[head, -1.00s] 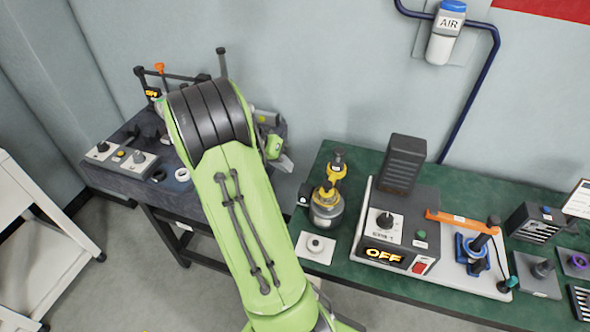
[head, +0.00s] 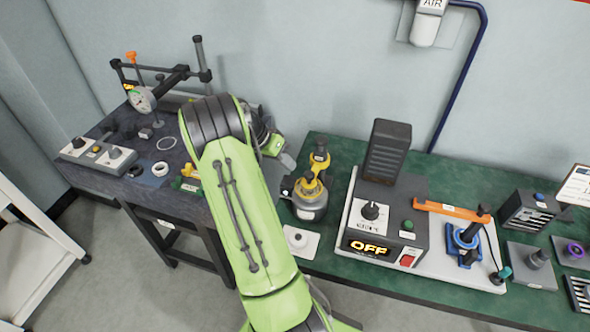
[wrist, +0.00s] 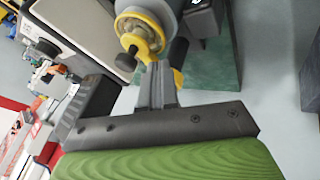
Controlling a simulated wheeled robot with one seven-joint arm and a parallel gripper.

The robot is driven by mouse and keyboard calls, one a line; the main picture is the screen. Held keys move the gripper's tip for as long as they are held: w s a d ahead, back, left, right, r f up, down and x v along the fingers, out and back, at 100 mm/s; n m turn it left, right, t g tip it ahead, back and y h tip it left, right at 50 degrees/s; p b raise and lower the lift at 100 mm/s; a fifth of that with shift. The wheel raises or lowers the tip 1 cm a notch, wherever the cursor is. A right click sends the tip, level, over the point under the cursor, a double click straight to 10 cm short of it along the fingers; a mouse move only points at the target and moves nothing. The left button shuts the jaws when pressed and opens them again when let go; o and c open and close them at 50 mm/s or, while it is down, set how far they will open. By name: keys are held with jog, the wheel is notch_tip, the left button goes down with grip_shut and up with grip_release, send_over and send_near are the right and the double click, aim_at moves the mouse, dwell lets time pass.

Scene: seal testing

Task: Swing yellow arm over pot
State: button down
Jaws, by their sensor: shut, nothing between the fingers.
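The pot (head: 309,212) is a grey vessel with a yellow collar, standing at the left end of the green table. Yellow parts with dark knobs rise above and behind it; the yellow arm (head: 320,165) appears among them, but its exact swing position is unclear. In the wrist view the yellow-rimmed pot (wrist: 143,20) is just beyond the fingers, with a dark knob on a yellow stem beside them. My gripper (wrist: 160,82) is shut and empty. In the head view my gripper (head: 287,160) is left of the pot, partly hidden by my arm. Contact with the yellow parts cannot be told.
Right of the pot stands a grey control box (head: 405,215) reading OFF, with an orange bar (head: 450,210). A white plate with a round knob (head: 298,241) lies in front of the pot. A dark bench (head: 150,200) with a dial gauge (head: 142,99) is at left.

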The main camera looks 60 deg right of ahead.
aim_at(311, 176)
jog(key=s, duration=0.2)
jog(key=shift+s+a, duration=0.15)
jog(key=shift+s, duration=0.2)
